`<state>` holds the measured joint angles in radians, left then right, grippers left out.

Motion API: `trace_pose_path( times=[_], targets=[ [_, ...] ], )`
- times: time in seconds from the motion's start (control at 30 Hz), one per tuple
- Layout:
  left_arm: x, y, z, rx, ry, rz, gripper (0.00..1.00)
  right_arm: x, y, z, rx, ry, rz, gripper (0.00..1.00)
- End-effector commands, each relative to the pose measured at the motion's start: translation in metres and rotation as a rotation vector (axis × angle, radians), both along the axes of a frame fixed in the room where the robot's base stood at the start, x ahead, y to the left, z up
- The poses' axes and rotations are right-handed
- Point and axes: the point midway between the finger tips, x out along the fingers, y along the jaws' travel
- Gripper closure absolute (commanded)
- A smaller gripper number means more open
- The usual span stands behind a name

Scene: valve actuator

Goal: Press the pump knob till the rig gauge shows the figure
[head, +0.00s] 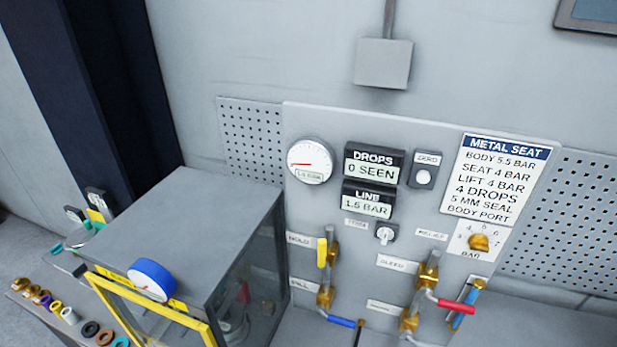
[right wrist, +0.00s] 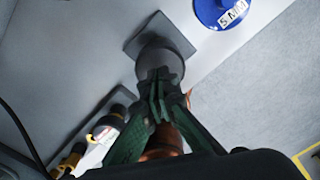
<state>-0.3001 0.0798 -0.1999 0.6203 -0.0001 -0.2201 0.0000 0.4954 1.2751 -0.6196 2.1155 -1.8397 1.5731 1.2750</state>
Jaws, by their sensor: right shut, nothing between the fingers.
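The round white rig gauge (head: 310,161) is on the panel in the head view. Its red needle points left and its small label seems to read 1.5 BAR. The LINE display (head: 367,204) below right reads 1.5 BAR. In the right wrist view my right gripper (right wrist: 158,88) is shut, with dark green fingers and nothing between them. Its tips overlap the end of a dark grey round knob (right wrist: 163,57) on a square plate, which looks like the pump knob. I cannot tell if they touch. An orange-brown part shows behind the fingers. My left gripper is not in view.
The METAL SEAT sign (head: 500,178) lists BODY 5.5 BAR and SEAT 4 BAR. The DROPS display (head: 372,165) reads 0 SEEN. Valve handles stick out below, including a red one (head: 452,305). A grey cabinet (head: 185,225) stands left. A blue 5 MM disc (right wrist: 222,10) lies near the knob.

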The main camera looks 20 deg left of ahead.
Motion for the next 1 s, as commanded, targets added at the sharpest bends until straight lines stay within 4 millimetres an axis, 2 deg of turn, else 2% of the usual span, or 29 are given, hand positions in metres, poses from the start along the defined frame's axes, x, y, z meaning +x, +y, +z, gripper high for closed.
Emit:
trace_pose_path(
  times=[1.0],
  targets=[
    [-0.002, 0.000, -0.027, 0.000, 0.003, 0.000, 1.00, 0.000, 0.000, -0.031, 0.000, 0.001, 0.000, 1.00]
  ],
)
